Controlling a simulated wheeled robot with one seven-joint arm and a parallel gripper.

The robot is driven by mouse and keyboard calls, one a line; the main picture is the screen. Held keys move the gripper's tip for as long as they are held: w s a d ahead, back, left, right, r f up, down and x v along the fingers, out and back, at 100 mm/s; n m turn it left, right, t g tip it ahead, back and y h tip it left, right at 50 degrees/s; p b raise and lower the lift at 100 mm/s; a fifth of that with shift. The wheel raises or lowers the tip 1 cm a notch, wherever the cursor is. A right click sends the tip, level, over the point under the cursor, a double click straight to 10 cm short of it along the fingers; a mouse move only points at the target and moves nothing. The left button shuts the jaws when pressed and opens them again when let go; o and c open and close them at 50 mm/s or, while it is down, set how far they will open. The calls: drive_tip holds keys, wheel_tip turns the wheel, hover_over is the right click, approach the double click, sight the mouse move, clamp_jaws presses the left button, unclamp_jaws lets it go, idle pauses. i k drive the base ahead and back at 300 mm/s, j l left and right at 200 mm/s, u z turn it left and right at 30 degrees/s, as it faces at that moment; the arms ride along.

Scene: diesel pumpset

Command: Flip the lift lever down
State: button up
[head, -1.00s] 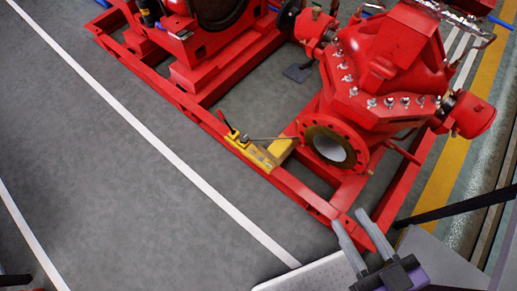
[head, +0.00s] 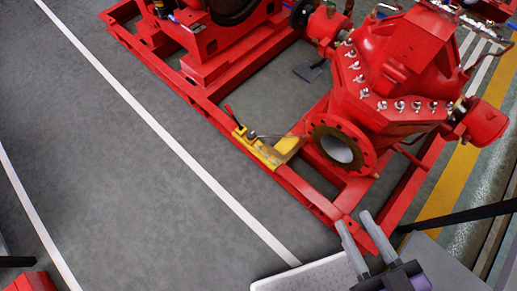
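A small yellow unit (head: 267,150) sits on the near rail of the red pumpset frame, left of the round flange. A thin dark-red lever (head: 231,115) stands up at a slant from its left end. A thin grey rod (head: 278,136) runs nearly level from its middle to the right. I cannot tell from here which of these is the lift lever. My gripper (head: 354,220) is at the lower right, with two grey fingers apart and nothing between them. It is well to the right of and below the yellow unit in the picture, touching neither lever.
The red pump (head: 405,70) with its open flange (head: 342,146) stands right of the yellow unit. The frame's rail (head: 310,197) runs between my gripper and the unit. Grey floor (head: 150,190) left of the frame is clear, with white lines.

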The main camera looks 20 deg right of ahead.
sight(227, 106)
drive_tip(key=i+j+z, duration=0.1)
drive_tip(key=i+j, duration=0.55)
drive_tip(key=i+j+z, duration=0.1)
drive_tip(key=i+j, duration=0.5)
drive_tip(key=j, duration=0.15)
